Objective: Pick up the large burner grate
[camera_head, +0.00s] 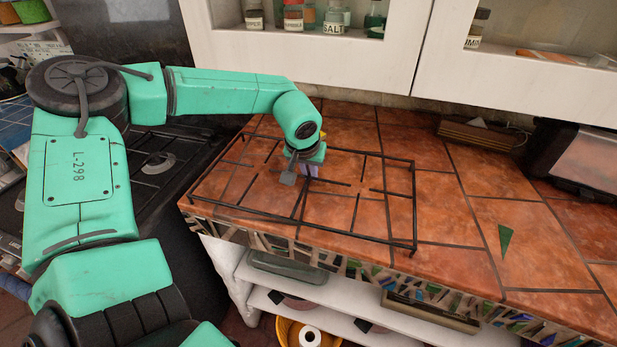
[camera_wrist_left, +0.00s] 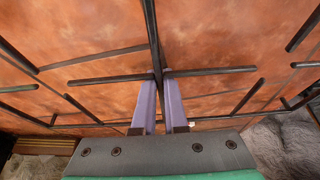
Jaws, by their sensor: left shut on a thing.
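The large burner grate (camera_head: 415,205) is a wide black frame of thin bars. It is at the tiled counter top, over its left part near the front edge; I cannot tell whether it touches the tiles or hangs just above them. My left gripper (camera_head: 309,172) reaches down over the middle of the grate, its pale purple fingers partly hidden by the wrist. In the left wrist view the two fingers of my left gripper (camera_wrist_left: 160,88) are closed on a dark bar of the grate (camera_wrist_left: 152,35). My right gripper is not in view.
The orange tiled counter (camera_head: 470,215) is mostly clear on the right, with a green shard (camera_head: 505,240) there. A dark stove (camera_head: 185,160) stands to the left. A toaster-like appliance (camera_head: 575,160) and a wooden box (camera_head: 480,133) are at the back. White cabinets (camera_head: 350,65) hang above.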

